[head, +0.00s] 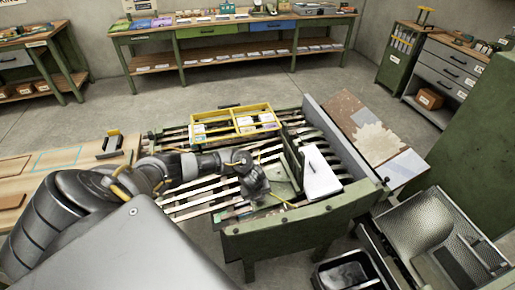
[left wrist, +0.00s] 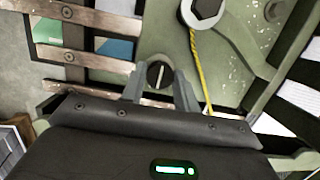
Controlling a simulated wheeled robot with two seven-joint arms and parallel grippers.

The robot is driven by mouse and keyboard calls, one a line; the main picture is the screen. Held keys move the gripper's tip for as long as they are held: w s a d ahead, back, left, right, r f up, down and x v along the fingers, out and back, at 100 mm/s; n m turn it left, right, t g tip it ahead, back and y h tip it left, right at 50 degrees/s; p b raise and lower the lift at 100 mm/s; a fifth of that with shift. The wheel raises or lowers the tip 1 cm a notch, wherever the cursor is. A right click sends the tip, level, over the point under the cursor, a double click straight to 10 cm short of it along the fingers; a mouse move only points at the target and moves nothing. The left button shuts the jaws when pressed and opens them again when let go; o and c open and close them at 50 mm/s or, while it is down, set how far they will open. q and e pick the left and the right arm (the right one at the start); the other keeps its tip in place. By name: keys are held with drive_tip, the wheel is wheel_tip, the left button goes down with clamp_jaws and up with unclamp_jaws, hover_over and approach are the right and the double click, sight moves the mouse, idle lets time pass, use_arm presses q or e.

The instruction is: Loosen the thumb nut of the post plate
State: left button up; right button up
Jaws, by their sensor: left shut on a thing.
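The thumb nut (left wrist: 157,73) is a small round black knob with a light bar across it, on a green metal plate (left wrist: 160,38), which I take for the post plate. My left gripper (left wrist: 160,88) has its two grey fingers on either side of the knob and is shut on it. In the head view my left gripper (head: 258,190) reaches down onto the slatted table beside the green plate (head: 283,181). The nut is hidden there by the gripper. My right gripper is not in view.
A dark upright plate (head: 292,152) and white paper stack (head: 320,176) stand right of the gripper. A yellow divided tray (head: 234,127) sits behind. A grey rail (head: 345,140) bounds the table's right side.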

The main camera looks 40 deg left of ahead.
use_arm(q)
drive_tip(key=o, duration=1)
drive_tip(key=shift+c, duration=0.2)
drive_tip(key=a+p+v, duration=0.1)
drive_tip(key=v, duration=0.9)
drive_tip(key=shift+d+r+p, duration=0.35)
drive_tip(key=shift+d+r, duration=0.1)
drive_tip(key=shift+s+d, duration=0.1)
